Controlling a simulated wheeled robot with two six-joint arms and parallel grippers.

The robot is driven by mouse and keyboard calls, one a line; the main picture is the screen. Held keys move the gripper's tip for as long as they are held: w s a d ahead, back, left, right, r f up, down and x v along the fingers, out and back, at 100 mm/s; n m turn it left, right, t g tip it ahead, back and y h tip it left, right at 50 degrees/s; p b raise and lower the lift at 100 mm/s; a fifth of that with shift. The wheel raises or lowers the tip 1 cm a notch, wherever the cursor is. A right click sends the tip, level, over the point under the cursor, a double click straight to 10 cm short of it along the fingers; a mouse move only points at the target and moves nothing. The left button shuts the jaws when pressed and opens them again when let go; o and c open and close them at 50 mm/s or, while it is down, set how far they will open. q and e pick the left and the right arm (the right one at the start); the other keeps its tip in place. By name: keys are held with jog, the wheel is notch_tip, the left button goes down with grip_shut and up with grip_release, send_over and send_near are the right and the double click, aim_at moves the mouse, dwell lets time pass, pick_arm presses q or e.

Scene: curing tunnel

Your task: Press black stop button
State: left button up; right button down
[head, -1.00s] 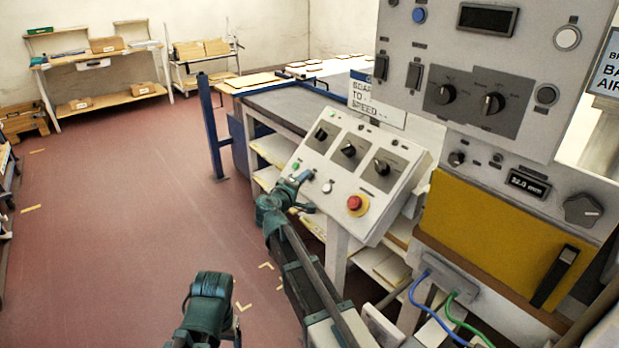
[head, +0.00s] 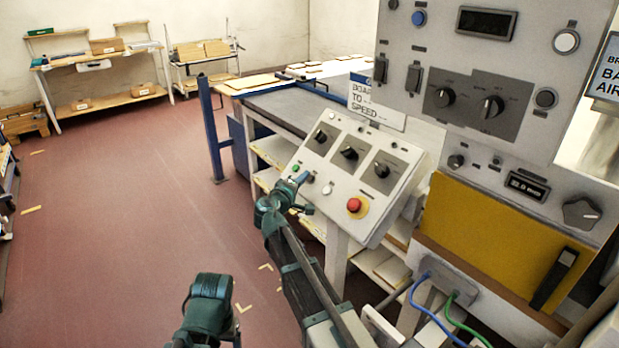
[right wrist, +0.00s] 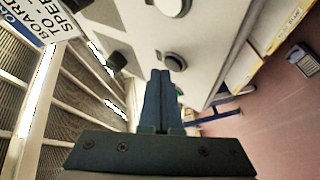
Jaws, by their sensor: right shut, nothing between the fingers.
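The sloped white control panel (head: 340,190) carries a row of buttons along its lower edge: a green one (head: 295,168), a dark one, a white one (head: 327,189) and a red mushroom button (head: 354,204). The dark round button (right wrist: 175,62) shows in the right wrist view just beyond my fingertips; in the head view it is mostly hidden by my gripper. My right gripper (head: 303,178) is shut and empty, its tips at the panel's lower left; the same fingers show in the right wrist view (right wrist: 160,74). I cannot tell whether they touch the button. My left arm shows at bottom; its fingers are unclear.
An upright panel (head: 460,70) with knobs and a yellow cover (head: 480,225) stand to the right. A sign (head: 375,105) is behind the sloped panel. A blue post (head: 210,130) stands by the conveyor (head: 280,108). The red floor at left is open.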

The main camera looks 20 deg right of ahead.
jog(key=shift+a+r, duration=0.15)
jog(key=shift+r, duration=0.05)
jog(key=a+r+p, duration=0.1)
jog(key=s+a+r+p, duration=0.1)
jog(key=a+r+p, duration=0.1)
jog(key=shift+s+a+r+p, duration=0.15)
jog(key=shift+a+r+p, duration=0.05)
jog(key=shift+r+p, duration=0.1)
dwell(0.4)
dwell(0.5)
